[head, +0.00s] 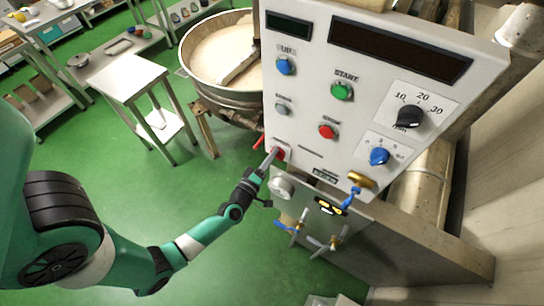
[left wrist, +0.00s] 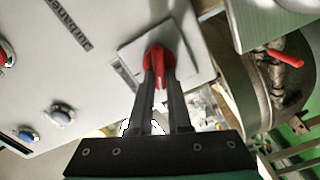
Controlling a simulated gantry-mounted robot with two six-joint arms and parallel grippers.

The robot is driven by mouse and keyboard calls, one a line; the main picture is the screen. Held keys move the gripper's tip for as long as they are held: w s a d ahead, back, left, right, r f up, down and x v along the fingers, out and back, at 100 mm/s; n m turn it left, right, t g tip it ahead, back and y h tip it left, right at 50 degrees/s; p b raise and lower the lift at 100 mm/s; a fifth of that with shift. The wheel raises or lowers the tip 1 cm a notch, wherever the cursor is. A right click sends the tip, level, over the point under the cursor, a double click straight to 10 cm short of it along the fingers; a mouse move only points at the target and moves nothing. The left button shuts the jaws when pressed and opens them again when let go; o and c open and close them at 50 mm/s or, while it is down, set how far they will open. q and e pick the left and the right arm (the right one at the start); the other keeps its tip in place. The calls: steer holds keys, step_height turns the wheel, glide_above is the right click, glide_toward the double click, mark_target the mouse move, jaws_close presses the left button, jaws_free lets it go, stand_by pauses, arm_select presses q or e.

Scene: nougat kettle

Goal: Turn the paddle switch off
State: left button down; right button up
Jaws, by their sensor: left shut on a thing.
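The paddle switch is a red knob on a pale square plate at the lower left of the white control panel. It shows in the left wrist view (left wrist: 160,62) between the fingers, and in the head view (head: 279,153) just past the fingertips. My left gripper (head: 270,160) reaches the panel from the lower left. In the left wrist view its two dark fingers (left wrist: 161,80) are shut on the red knob, one on each side. The fingers hide part of the knob, and I cannot read its position marks. My right gripper is not in view.
The panel (head: 310,110) carries a green start button (head: 342,91), a red button (head: 328,131), a blue button (head: 286,66) and a black dial (head: 409,116). A kettle (head: 220,60) stands behind. A red-handled valve (left wrist: 287,58) is close by.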

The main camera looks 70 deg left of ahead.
arm_select(q)
steer(key=n, duration=0.2)
steer(key=n+b, duration=0.1)
steer(key=n, duration=0.1)
steer(key=shift+f+n, duration=0.2)
steer(key=shift+n, duration=0.1)
stand_by(0.5)
steer(key=c, duration=0.9)
jaws_free()
steer(key=shift+o, duration=0.2)
steer(key=shift+s, duration=0.1)
steer(key=v, duration=1.1)
steer(key=shift+s+d+p, duration=0.15)
steer(key=shift+d+p, duration=0.05)
steer(key=shift+p, duration=0.25)
